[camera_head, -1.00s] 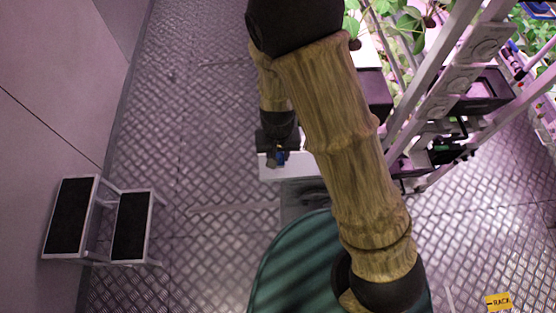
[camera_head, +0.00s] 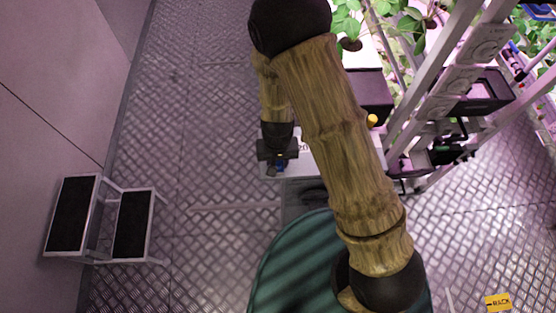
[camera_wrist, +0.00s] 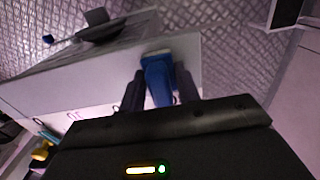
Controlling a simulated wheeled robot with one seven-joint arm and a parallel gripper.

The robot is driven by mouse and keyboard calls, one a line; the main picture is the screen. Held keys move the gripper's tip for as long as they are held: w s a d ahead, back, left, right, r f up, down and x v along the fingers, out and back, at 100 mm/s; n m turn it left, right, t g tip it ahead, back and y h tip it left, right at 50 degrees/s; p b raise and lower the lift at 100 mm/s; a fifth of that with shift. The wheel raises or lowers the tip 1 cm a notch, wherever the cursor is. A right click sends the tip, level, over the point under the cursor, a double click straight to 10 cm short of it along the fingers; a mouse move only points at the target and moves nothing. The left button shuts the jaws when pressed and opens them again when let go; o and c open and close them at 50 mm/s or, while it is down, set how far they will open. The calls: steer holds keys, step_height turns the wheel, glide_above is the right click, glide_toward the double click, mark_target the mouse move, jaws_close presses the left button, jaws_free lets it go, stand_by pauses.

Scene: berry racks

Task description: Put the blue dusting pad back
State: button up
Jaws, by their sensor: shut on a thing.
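The blue dusting pad (camera_wrist: 158,76) is held between the two dark fingers of my gripper (camera_wrist: 162,88) in the wrist view. It has a pale edge at its far end. In the head view my gripper (camera_head: 279,166) is above or beside a white surface (camera_head: 310,165) near the foot of the rack, with a small bit of blue showing at its tip. The white surface also shows beneath the pad in the wrist view (camera_wrist: 95,80), with some dark lettering. I cannot tell whether the pad touches it. My arm hides part of the white surface.
A plant rack (camera_head: 425,85) with dark trays stands at the right. A small yellow item (camera_head: 371,121) shows beside my arm. A two-step stool (camera_head: 105,220) stands at the left near the wall. The patterned metal floor between is clear.

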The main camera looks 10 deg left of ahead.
steer(key=o, duration=0.9)
step_height(320, 180, up, 12)
steer(key=shift+r, duration=0.1)
stand_by(0.7)
steer(key=d+r+m+t, duration=0.1)
steer(key=d+r, duration=0.2)
steer(key=d, duration=0.4)
steer(key=s+d+r+m, duration=0.1)
steer(key=d+r, duration=0.2)
steer(key=d, duration=0.5)
steer(key=d+r+t, duration=0.1)
steer(key=d+r, duration=0.2)
steer(key=d, duration=0.4)
steer(key=shift+s+d+r+m+t, duration=0.15)
steer(key=shift+s+r+m+t, duration=0.15)
steer(key=shift+m, duration=0.1)
steer(key=shift+w, duration=0.1)
